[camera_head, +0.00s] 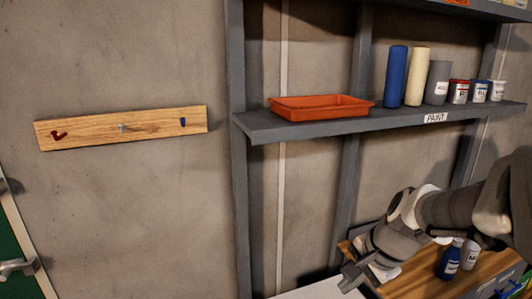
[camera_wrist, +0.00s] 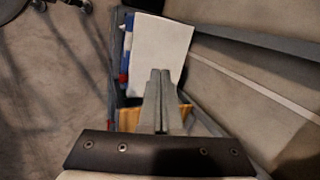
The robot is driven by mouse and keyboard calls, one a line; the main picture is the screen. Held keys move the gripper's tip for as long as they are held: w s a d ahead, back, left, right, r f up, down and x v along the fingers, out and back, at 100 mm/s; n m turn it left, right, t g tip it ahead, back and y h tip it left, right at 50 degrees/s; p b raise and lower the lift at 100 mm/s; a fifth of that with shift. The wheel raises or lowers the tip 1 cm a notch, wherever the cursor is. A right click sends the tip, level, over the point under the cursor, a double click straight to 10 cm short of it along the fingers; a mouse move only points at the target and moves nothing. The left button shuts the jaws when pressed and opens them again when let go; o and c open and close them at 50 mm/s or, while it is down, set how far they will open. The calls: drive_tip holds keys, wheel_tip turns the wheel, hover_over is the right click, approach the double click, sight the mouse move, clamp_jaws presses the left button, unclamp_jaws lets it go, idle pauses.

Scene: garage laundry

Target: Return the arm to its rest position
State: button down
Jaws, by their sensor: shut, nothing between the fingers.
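My gripper (camera_head: 353,279) is at the lower right of the head view, at the end of my arm, which reaches in from the right edge. It is in front of the left end of a wooden worktop (camera_head: 408,272). In the wrist view the two fingers of my gripper (camera_wrist: 160,75) lie side by side, shut and empty. A white flat surface (camera_wrist: 160,48) lies beyond the fingertips there. My arm covers part of the worktop and of the wall behind it.
A grey shelf (camera_head: 330,127) on the wall bears an orange tray (camera_head: 320,108), a blue cylinder (camera_head: 396,76), a cream cylinder (camera_head: 417,77) and several cans. A blue bottle (camera_head: 449,262) stands on the worktop. A wooden hook board (camera_head: 100,131) hangs left, above bare wall.

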drive_tip(key=s+a+r+n+t+h, duration=0.2)
drive_tip(key=s+r+n, duration=0.5)
drive_tip(key=s+n, duration=0.5)
drive_tip(key=shift+s+r, duration=0.3)
drive_tip(key=shift+s, duration=0.15)
